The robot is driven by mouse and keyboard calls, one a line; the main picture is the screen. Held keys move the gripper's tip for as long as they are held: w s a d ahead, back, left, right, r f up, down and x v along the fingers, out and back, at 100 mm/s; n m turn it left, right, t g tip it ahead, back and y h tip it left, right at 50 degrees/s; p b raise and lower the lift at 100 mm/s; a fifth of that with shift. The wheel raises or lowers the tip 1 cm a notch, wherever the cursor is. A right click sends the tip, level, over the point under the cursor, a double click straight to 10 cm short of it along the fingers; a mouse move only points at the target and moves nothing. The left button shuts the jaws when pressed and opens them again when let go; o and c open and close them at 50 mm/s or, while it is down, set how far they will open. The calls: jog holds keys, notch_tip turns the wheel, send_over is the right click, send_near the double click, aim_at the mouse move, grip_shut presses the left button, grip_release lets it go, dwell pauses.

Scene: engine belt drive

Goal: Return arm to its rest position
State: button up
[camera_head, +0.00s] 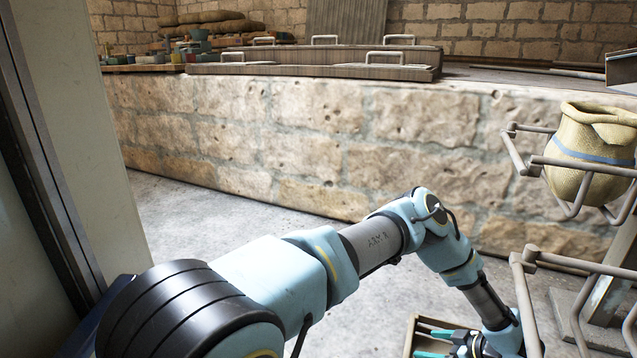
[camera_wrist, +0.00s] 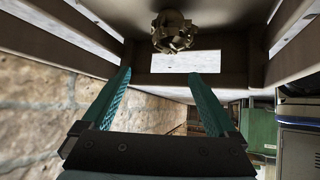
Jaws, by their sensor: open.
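My gripper (camera_head: 428,345) is at the bottom of the head view, at the end of my light-blue arm, over a wooden crate (camera_head: 408,335) cut off by the lower edge. In the wrist view my gripper (camera_wrist: 165,85) has its two teal fingers spread wide apart with nothing between them. A dark, toothed metal part (camera_wrist: 173,32) is beyond the fingertips, by the crate's panel (camera_wrist: 225,60). It is apart from the fingers.
A stone wall (camera_head: 330,145) runs behind my arm. Metal-railed racks (camera_head: 560,262) stand at the right, one holding a cloth sack (camera_head: 590,150). Wooden trays with handles (camera_head: 310,70) lie on the wall's top. Bare floor (camera_head: 200,225) shows between my arm and the wall.

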jog(key=w+d+r+m+t+h+p, duration=0.3)
jog(key=w+r+h, duration=0.6)
jog(key=w+r, duration=0.95)
jog(key=a+r+m+g+h, duration=0.1)
jog(key=a+r+m+g, duration=0.15)
jog(key=r, duration=0.55)
jog(key=s+a+r+m+g+p, duration=0.1)
jog(key=s+a+r+m, duration=0.1)
jog(key=a+r, duration=0.45)
jog(key=s+a+r+m+g+p, duration=0.1)
jog(key=s+a+r+m+p, duration=0.15)
jog(key=a, duration=0.75)
jog(key=s+a+r+g+y+p, duration=0.15)
jog(key=s+a+r, duration=0.25)
jog(key=s+a, duration=0.5)
jog(key=s+a+r+g+y+p, duration=0.1)
jog(key=s+a+r+g+y, duration=0.15)
jog(key=s+a+r, duration=0.5)
jog(key=a+r+p, duration=0.3)
jog(key=r+p, duration=3.1)
jog(key=p, duration=0.2)
jog(key=shift+h, duration=0.4)
